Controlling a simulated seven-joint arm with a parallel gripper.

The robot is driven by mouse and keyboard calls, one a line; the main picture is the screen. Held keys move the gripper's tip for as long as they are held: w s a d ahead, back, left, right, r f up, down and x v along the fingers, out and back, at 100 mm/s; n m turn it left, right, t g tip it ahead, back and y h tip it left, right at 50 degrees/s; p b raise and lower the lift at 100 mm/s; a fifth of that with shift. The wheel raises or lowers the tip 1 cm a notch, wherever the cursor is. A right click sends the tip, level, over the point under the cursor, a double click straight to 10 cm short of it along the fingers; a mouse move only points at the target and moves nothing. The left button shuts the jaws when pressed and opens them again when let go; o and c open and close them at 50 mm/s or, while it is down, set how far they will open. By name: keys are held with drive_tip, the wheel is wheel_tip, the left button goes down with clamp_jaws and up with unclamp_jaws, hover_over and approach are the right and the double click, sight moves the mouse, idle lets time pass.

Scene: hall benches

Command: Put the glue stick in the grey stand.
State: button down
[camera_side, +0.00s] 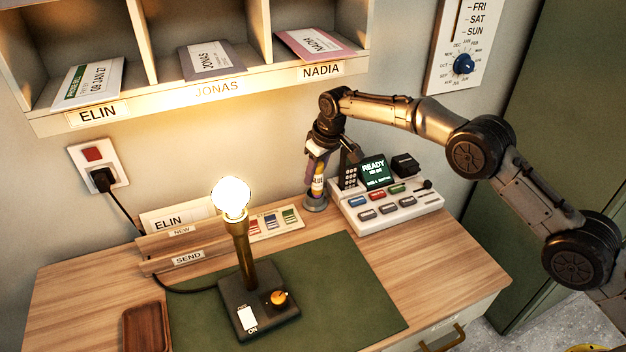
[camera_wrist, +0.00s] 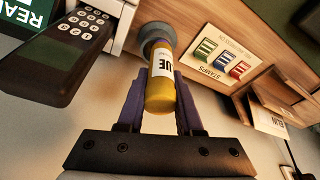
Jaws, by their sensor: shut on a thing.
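The glue stick (camera_side: 318,184) is yellow with a white label and stands about upright near the back of the desk. It also shows in the wrist view (camera_wrist: 160,95), where the letters "UE" are readable on its label. My gripper (camera_side: 317,170) is shut on it, with a purple finger on each side. The round grey stand (camera_side: 315,204) is directly below the stick. In the wrist view, the stick's far end meets the stand (camera_wrist: 154,32); I cannot tell how deep it sits inside.
A white console (camera_side: 390,207) with coloured buttons and a dark handset (camera_wrist: 75,45) stands close to the right of the stand. A stamps card (camera_side: 275,222) lies to the left. A lit lamp (camera_side: 240,250) stands on the green mat (camera_side: 340,290). Shelves (camera_side: 200,95) hang above.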

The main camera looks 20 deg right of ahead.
drive_tip(key=shift+w, duration=0.8)
drive_tip(key=shift+f, duration=1.75)
drive_tip(key=shift+f, duration=0.1)
drive_tip(key=c, duration=0.6)
unclamp_jaws()
drive_tip(key=shift+o, duration=0.2)
